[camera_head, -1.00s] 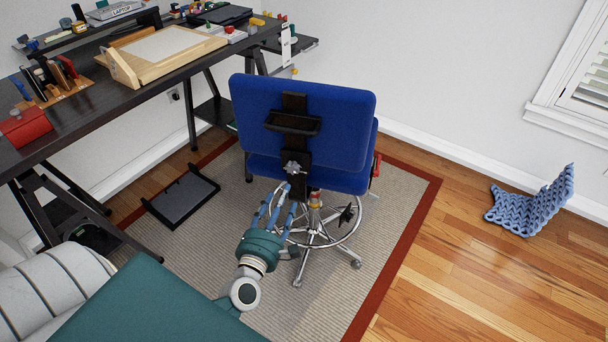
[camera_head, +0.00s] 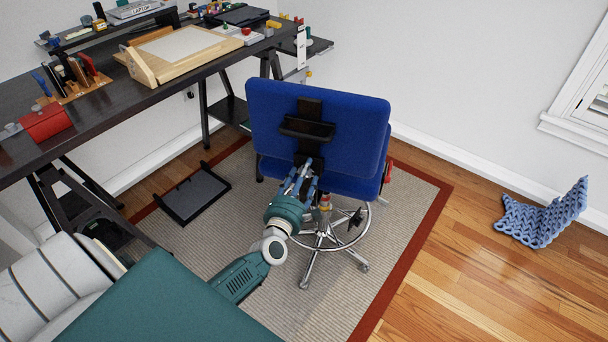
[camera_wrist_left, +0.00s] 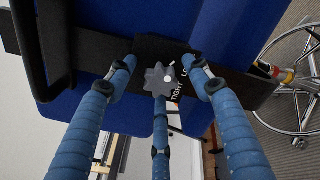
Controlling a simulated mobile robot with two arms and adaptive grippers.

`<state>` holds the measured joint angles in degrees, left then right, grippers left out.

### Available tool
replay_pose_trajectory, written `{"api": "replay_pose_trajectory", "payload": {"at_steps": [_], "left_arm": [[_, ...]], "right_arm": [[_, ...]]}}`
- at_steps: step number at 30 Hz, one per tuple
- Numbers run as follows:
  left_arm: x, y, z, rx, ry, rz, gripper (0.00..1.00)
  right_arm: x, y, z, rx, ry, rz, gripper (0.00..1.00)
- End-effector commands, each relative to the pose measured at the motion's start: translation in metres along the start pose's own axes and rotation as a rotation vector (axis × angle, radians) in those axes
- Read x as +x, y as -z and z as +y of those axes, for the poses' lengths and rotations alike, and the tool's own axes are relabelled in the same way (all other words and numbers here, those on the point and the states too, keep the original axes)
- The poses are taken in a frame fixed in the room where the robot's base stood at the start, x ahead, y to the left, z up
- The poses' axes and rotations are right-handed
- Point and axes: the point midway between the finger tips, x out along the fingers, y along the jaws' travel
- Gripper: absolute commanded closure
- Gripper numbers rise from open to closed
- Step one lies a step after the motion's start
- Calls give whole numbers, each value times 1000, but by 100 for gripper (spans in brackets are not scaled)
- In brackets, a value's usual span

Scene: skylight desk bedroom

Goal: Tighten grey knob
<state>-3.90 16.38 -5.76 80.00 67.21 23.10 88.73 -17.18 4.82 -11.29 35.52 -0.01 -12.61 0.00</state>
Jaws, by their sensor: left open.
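The grey star-shaped knob (camera_wrist_left: 160,80) sits on the black back bracket (camera_wrist_left: 240,84) of the blue chair (camera_head: 318,125). White lettering beside it reads "TIGHT" and part of another word. In the left wrist view, the blue fingers of my left gripper (camera_wrist_left: 160,92) are spread around the knob, with visible space between them and it. In the head view, my left gripper (camera_head: 302,180) is right behind the chair's back, low on the bracket, and its fingers hide the knob. My right gripper is not in view.
The chair's wheeled chrome base (camera_head: 325,240) stands on a grey rug with a red border (camera_head: 412,245). A dark desk (camera_head: 125,105) with many items is at the left. A black tray (camera_head: 193,193) lies on the floor. Open wood floor is at the right.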

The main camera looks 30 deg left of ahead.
Motion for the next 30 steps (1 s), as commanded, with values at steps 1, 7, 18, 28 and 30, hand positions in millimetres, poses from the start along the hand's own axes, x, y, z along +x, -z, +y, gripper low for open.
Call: {"api": "replay_pose_trajectory", "payload": {"at_steps": [1,7,18,28,30], "left_arm": [[0,0,0,0,0,0,49],[0,0,0,0,0,0,73],[0,-1,0,16,-1,-1,94],[0,-1,0,52,-1,-2,94],[0,-2,0,69,-1,-2,94]], "right_arm": [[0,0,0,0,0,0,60],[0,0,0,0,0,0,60],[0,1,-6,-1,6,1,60],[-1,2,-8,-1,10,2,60],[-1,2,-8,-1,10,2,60]]}}
